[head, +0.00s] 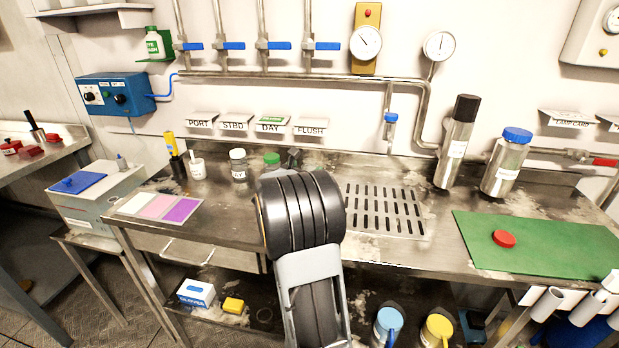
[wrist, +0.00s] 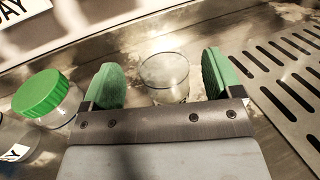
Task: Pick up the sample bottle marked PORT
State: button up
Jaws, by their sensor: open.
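My gripper (wrist: 163,66) is open, with green pads on both fingers. A clear round glass vessel (wrist: 165,80) stands between and slightly beyond the pads; its rim shows, no cap and no label are visible, and I cannot tell whether the pads touch it. A clear bottle with a green cap (wrist: 42,94) stands left of the gripper; it also shows in the head view (head: 272,159). No bottle label reading PORT is legible. In the head view my arm hides most of the gripper.
A wall tag reads PORT (head: 200,123), beside STBD, DAY and FLUSH tags. A slotted drain plate (head: 388,212) lies right of the gripper. Tall steel bottles (head: 506,165) and a green mat (head: 550,248) are at right.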

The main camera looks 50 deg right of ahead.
jog(key=shift+x, duration=1.8)
jog(key=shift+s, duration=0.1)
jog(key=shift+c, duration=0.2)
jog(key=c, duration=1)
jog(key=shift+o, duration=0.2)
jog(key=shift+r, duration=0.1)
